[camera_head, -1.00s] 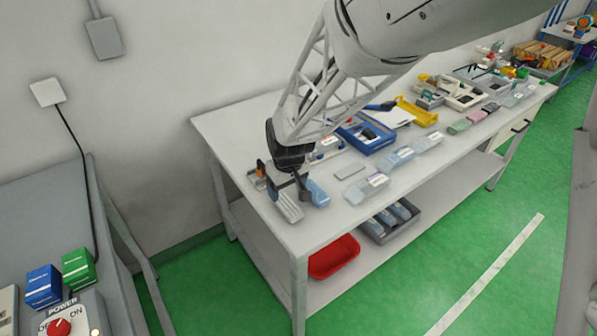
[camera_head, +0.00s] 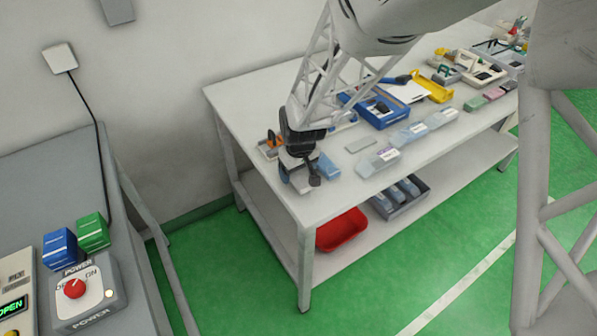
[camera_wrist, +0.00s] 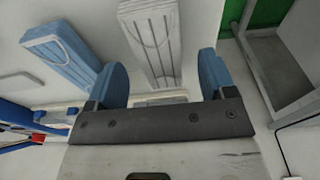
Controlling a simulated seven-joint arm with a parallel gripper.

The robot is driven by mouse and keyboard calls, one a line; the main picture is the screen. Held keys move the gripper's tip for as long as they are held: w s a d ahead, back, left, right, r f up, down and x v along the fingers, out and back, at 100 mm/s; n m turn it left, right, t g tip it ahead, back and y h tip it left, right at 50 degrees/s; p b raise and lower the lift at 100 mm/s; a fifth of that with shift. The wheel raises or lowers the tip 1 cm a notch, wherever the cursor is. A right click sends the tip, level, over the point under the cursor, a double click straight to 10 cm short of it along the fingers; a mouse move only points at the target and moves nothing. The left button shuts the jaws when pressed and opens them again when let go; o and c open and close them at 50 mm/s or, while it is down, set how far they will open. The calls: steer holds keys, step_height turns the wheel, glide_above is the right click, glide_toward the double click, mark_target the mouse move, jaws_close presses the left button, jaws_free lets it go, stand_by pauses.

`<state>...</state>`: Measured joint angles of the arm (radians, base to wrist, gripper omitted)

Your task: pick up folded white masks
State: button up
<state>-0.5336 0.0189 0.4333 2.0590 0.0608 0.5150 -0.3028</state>
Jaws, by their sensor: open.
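A folded white mask (camera_wrist: 150,38) with pleats and a loop lies on the white table, ahead of my gripper in the wrist view. My gripper (camera_wrist: 161,80) is open, its two blue fingertips apart and to either side of the mask's near end. I cannot tell the height above it. In the head view, my gripper (camera_head: 300,179) is low over the table's near left corner and hides most of the white mask. Folded blue masks (camera_wrist: 62,52) lie left of the white one in the wrist view, and they show right of my gripper in the head view (camera_head: 328,167).
A blue tray (camera_head: 383,110), a yellow tray (camera_head: 437,92) and clear packs (camera_head: 380,160) stand farther along the table. An orange-handled item (camera_head: 270,144) is behind my gripper.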

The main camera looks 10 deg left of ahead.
steer(key=shift+w+a+f, duration=0.1)
steer(key=shift+f, duration=0.65)
steer(key=c, duration=1)
steer(key=shift+r, duration=0.15)
steer(key=shift+r, duration=0.4)
step_height(320, 180, up, 3)
steer(key=shift+f, duration=0.15)
steer(key=s+d+r, duration=0.1)
steer(key=s+d, duration=0.7)
steer(key=s, duration=0.6)
steer(key=shift+r, duration=0.1)
